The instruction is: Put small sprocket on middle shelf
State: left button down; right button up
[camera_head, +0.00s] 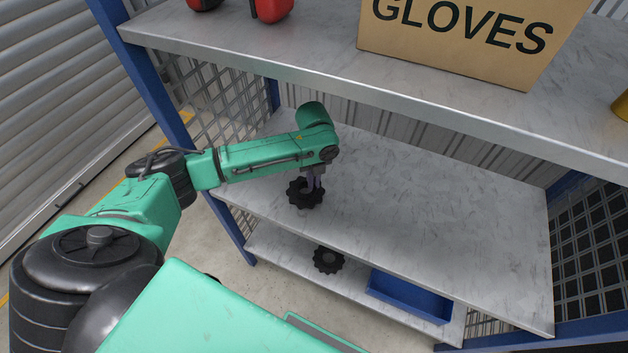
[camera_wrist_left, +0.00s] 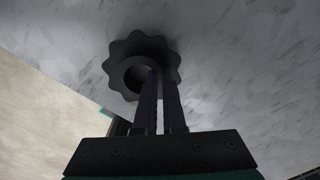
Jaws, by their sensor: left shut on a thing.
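A small black sprocket (camera_head: 304,194) is at the left part of the middle shelf (camera_head: 420,220), near its front edge. My left gripper (camera_head: 314,184) reaches in from the left and is shut on the sprocket. In the left wrist view the sprocket (camera_wrist_left: 118,50) is between the tips of the left gripper (camera_wrist_left: 158,75), with the grey shelf surface behind it. I cannot tell whether it touches the shelf or hangs just above it. My right gripper is not in view.
Another black sprocket (camera_head: 328,260) and a blue tray (camera_head: 408,297) are on the bottom shelf. The top shelf (camera_head: 300,62) holds a gloves box (camera_head: 470,40) and red items (camera_head: 272,8). The middle shelf is clear to the right. Blue posts (camera_head: 150,75) stand at the left.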

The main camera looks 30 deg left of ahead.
pick_arm(q)
jog(key=shift+f, duration=0.15)
jog(key=c, duration=1)
grip_release()
notch_tip(320, 180, up, 12)
